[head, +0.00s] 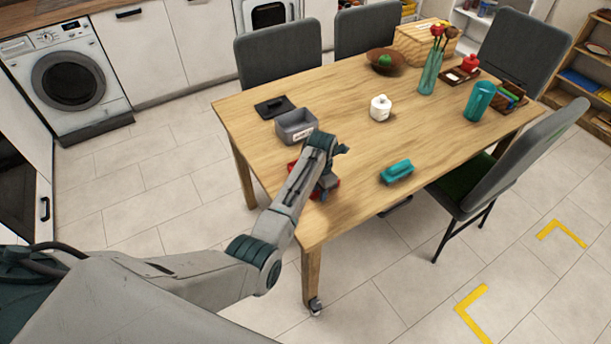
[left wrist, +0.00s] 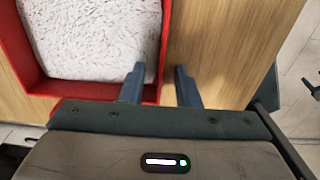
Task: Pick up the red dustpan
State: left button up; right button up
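The red dustpan (head: 292,166) lies on the near part of the wooden table, mostly hidden by my left arm in the head view. In the left wrist view its red wall (left wrist: 75,91) frames a white speckled floor. My left gripper (head: 327,191) is down at it. In the left wrist view the gripper (left wrist: 159,72) is open, one finger over the inner side and the other beyond the outer side of the right wall. A gap shows between the wall and the outer finger. My right gripper is in neither view.
A grey bin (head: 296,126) stands just behind my arm on the table (head: 330,85). A teal brush-like object (head: 397,171) lies to the right, and a white pot (head: 380,108) stands farther back. Chairs line the table's far and right sides.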

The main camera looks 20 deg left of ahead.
pick_arm(q)
grip_shut()
jog(key=shift+r, duration=0.15)
